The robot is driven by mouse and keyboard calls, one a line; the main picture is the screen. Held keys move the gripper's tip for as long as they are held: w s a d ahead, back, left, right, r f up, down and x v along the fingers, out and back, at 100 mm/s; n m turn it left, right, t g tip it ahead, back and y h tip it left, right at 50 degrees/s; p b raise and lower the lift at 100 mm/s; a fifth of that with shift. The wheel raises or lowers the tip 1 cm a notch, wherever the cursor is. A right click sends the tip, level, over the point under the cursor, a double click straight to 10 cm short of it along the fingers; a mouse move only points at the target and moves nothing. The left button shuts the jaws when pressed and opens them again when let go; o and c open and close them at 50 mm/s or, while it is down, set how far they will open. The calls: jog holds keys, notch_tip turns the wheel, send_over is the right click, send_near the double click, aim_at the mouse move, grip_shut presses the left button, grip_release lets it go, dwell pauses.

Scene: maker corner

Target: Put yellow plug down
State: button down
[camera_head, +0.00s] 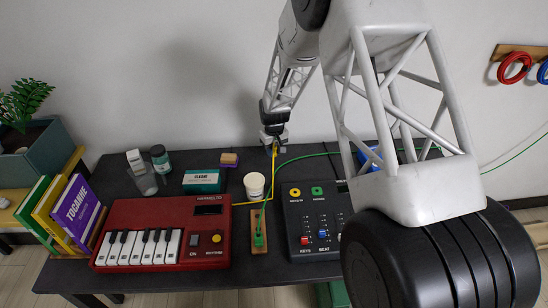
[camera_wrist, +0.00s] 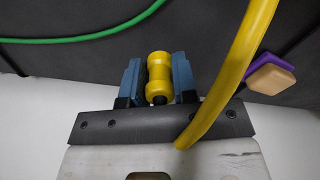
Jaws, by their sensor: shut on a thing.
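The yellow plug (camera_wrist: 159,75) is a ribbed yellow cylinder, held between the blue fingers of my gripper (camera_wrist: 157,80) in the wrist view. Its thick yellow cable (camera_wrist: 228,75) curves past the right side of the gripper. In the head view my gripper (camera_head: 274,136) is over the back part of the dark table, and the yellow cable (camera_head: 271,172) hangs down from it. The plug itself is too small to make out clearly there.
A red keyboard (camera_head: 165,232) and a dark mixer (camera_head: 312,222) stand on the table (camera_head: 70,272). Between them are a wooden strip with a green plug (camera_head: 259,240) and a white cup (camera_head: 254,185). A teal box (camera_head: 203,181) and a sponge (camera_head: 229,159) lie left of my gripper. A green cable (camera_head: 310,155) runs right.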

aim_at(274, 164)
jog(key=shift+f, duration=1.75)
jog(key=shift+f, duration=0.55)
jog(key=c, duration=0.9)
grip_release()
notch_tip(274, 164, up, 13)
jog(key=shift+r, duration=0.1)
